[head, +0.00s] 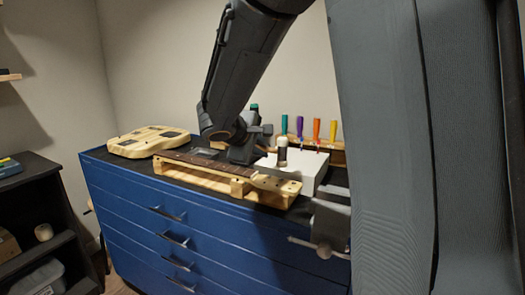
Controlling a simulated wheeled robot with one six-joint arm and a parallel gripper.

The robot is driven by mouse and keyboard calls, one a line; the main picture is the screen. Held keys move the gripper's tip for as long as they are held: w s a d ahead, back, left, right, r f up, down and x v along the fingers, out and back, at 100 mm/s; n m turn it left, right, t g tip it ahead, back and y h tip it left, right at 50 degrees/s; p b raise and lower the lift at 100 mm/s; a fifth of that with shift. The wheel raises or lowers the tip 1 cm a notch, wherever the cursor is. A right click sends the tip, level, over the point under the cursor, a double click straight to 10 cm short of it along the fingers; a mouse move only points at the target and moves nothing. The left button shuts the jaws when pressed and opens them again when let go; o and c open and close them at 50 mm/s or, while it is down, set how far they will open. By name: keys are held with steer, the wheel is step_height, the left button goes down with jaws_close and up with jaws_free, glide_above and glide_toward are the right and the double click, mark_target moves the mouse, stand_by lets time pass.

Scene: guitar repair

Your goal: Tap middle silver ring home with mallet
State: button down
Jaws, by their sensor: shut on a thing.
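A guitar neck (205,162) with a dark fretboard lies on a pale wooden cradle along the front of the bench. Its pale headstock end (278,184) points right; silver rings are too small to make out there. My gripper (258,140) is above the neck's right half, partly hidden by my arm. The mallet's handle is mostly hidden.
A pale guitar body (150,141) lies at the bench's left. A white box (308,170) is behind the headstock, before a wooden rack (332,151) of coloured-handled tools. A grey vise (328,225) is at the front right. The blue drawer cabinet (135,205) supports these.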

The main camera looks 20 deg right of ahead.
stand_by(0.4)
step_height(320, 180, down, 5)
steer(key=b, duration=0.5)
steer(key=shift+r, duration=0.2)
steer(key=shift+r+p, duration=1.25)
steer(key=shift+r, duration=1)
step_height(320, 180, down, 5)
steer(key=b, duration=0.5)
steer(key=shift+r, duration=0.2)
steer(key=shift+r+p, duration=1.25)
steer(key=shift+r, duration=0.95)
steer(key=shift+r, duration=0.1)
steer(key=shift+r+p, duration=1.55)
steer(key=shift+r, duration=0.85)
